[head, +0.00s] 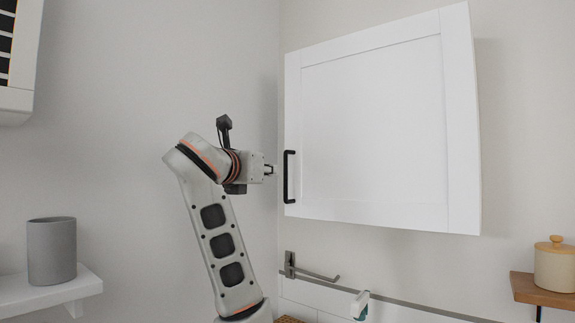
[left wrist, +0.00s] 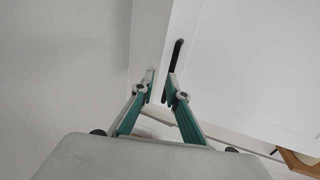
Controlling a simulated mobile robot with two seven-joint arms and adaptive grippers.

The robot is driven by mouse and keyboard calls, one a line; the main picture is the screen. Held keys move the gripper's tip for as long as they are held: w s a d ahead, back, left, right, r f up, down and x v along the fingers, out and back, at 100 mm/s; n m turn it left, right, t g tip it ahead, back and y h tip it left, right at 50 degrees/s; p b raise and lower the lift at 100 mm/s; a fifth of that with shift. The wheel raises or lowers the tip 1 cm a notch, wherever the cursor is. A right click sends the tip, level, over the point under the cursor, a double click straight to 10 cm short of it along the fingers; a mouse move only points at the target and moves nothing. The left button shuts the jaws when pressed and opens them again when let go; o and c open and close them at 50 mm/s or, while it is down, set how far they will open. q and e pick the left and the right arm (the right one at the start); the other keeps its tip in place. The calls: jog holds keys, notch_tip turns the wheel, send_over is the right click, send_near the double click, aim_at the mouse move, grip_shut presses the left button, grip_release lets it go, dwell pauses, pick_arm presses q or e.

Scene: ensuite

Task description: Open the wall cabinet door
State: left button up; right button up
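The white wall cabinet door (head: 375,125) is a framed panel that looks shut; it also shows in the left wrist view (left wrist: 245,65). Its black vertical bar handle (head: 286,176) sits at the lower left edge. My left gripper (head: 272,170) is just left of the handle at about its height. In the left wrist view, the fingertips of this gripper (left wrist: 160,84) are apart, and the black handle (left wrist: 177,54) rises by the right fingertip, which partly hides it. I cannot tell whether they touch. My right gripper is in neither view.
A grey cup (head: 51,251) stands on a white shelf (head: 45,294) at the left. A metal rail (head: 400,302) with a hook runs below the cabinet. A lidded jar (head: 555,267) stands on a wooden shelf (head: 543,291) at the right. Bare wall lies left of the cabinet.

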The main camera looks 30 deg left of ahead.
aim_at(285, 163)
pick_arm(q)
jog(key=shift+m+t+h, duration=0.3)
jog(key=shift+m+h, duration=0.1)
jog(key=shift+h, duration=0.3)
jog(key=w, duration=0.2)
jog(key=w+r+p, duration=0.1)
jog(key=w, duration=0.1)
jog(key=w+d+r, duration=0.1)
jog(key=w, duration=0.1)
jog(key=shift+w+r, duration=0.1)
jog(key=shift+w, duration=0.05)
jog(key=shift+w+a+p, duration=0.1)
jog(key=shift+w+p, duration=0.2)
jog(key=shift+w, duration=0.25)
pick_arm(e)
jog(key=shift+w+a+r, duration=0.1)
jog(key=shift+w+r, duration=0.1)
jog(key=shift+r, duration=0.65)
pick_arm(q)
grip_shut()
jog(key=shift+s, duration=0.15)
